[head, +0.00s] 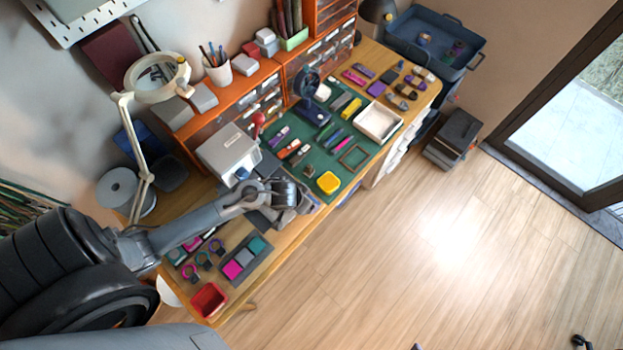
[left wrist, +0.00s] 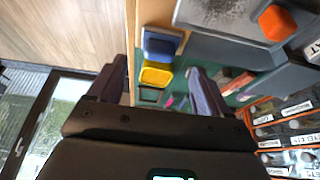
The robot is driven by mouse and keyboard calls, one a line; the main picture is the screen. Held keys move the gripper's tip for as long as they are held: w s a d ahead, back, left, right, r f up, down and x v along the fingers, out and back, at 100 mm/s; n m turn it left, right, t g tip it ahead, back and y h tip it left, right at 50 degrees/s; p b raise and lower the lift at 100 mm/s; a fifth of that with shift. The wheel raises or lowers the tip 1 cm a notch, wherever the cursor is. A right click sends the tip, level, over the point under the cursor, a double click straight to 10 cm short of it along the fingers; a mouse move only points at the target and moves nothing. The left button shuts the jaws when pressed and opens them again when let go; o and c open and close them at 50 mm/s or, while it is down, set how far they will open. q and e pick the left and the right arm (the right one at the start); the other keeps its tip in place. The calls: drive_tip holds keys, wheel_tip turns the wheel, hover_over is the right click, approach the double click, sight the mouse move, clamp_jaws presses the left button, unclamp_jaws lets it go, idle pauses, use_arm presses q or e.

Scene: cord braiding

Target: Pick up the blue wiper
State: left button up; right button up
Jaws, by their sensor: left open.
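A blue, block-like thing (left wrist: 160,47), which looks like the blue wiper, lies near the table's front edge in the left wrist view, beside a yellow tray (left wrist: 155,76). My left gripper (left wrist: 157,66) is open, with its two dark fingers on either side of the blue thing and the yellow tray in that view. Nothing is seen held between them. In the head view my left gripper (head: 300,198) is over the front edge of the bench, in front of the grey machine, and hides most of what is under it. My right gripper is not seen.
The green mat (head: 318,158) holds several tools, a yellow tray (head: 328,182) and a small frame (head: 354,157). A grey-white machine (head: 229,152) stands behind my left gripper. A red bin (head: 209,299) is at the near end. Open floor (head: 430,240) lies to the right.

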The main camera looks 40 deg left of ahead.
use_arm(q)
drive_tip(key=shift+b+x, duration=0.85)
drive_tip(key=shift+x, duration=2.55)
drive_tip(key=shift+w, duration=0.2)
drive_tip(key=c, duration=0.8)
drive_tip(key=shift+r, duration=0.15)
drive_tip(key=shift+r, duration=0.45)
wheel_tip(320, 180, up, 4)
drive_tip(key=shift+w+d+f+p, duration=0.1)
drive_tip(key=shift+d+f+p, duration=0.1)
drive_tip(key=shift+p, duration=0.5)
drive_tip(key=w+d+r, duration=0.1)
drive_tip(key=d+r, duration=0.1)
drive_tip(key=d, duration=0.1)
drive_tip(key=w+d+r, duration=0.1)
drive_tip(key=d+r, duration=0.1)
drive_tip(key=d, duration=0.2)
drive_tip(key=w+d+r, duration=0.2)
drive_tip(key=d, duration=0.1)
drive_tip(key=shift+w+d+r, duration=0.15)
drive_tip(key=shift+r, duration=0.05)
